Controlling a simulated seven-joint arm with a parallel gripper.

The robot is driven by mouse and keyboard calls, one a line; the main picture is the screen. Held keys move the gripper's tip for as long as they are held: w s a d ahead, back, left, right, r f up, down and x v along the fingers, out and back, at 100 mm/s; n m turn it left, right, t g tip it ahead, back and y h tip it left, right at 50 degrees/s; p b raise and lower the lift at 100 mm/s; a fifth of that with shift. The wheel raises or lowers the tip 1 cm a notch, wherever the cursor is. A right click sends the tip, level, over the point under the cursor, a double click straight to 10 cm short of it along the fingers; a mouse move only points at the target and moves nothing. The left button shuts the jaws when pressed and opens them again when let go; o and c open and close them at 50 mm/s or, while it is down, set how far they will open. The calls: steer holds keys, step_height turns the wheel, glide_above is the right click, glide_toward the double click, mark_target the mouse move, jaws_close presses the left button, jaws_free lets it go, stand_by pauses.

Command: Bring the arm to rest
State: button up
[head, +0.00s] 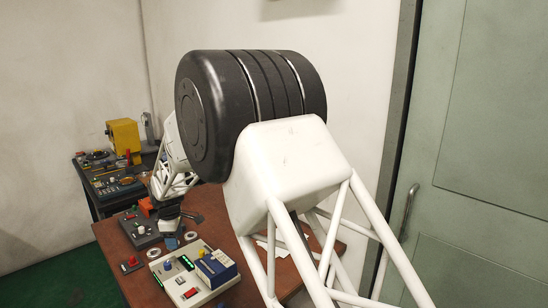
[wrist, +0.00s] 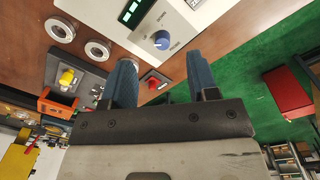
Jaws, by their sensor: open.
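My gripper (head: 172,240) hangs over the brown table (head: 112,238) in the head view, partly hidden behind my own arm. In the wrist view my gripper (wrist: 162,68) shows two blue fingers spread wide apart with nothing held between them. Two metal bearing rings (wrist: 60,29) (wrist: 98,50) lie on the table, apart from the fingers. The rings also show in the head view, one (head: 190,236) right of the gripper and one (head: 154,253) in front of it.
A pale control panel (head: 190,277) carries a blue multimeter (head: 215,267). A red button block (head: 131,263), a grey device (head: 139,228) and an orange bin (wrist: 55,106) are close by. A side bench (head: 110,180) with a yellow machine (head: 124,136) stands behind. A red box (wrist: 288,93) is near the green floor.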

steer(key=s+d+r+m, duration=0.35)
steer(key=d+r, duration=0.25)
steer(key=d, duration=0.5)
steer(key=s+d+r+m+t, duration=0.1)
steer(key=s+d+r+m, duration=0.35)
steer(key=d, duration=0.65)
steer(key=s+d+r+m, duration=0.1)
steer(key=s+d+r, duration=0.4)
steer(key=d+r, duration=0.45)
steer(key=s+d+m, duration=0.3)
steer(key=s+d, duration=0.4)
steer(key=s, duration=0.3)
steer(key=s+d+f+m, duration=0.1)
steer(key=s+d+m, duration=0.3)
steer(key=s+d, duration=0.3)
steer(key=s+d+f+m+t, duration=0.1)
steer(key=s+d+m, duration=0.2)
steer(key=s+d, duration=0.4)
steer(key=s, duration=0.7)
steer(key=shift+d, duration=0.4)
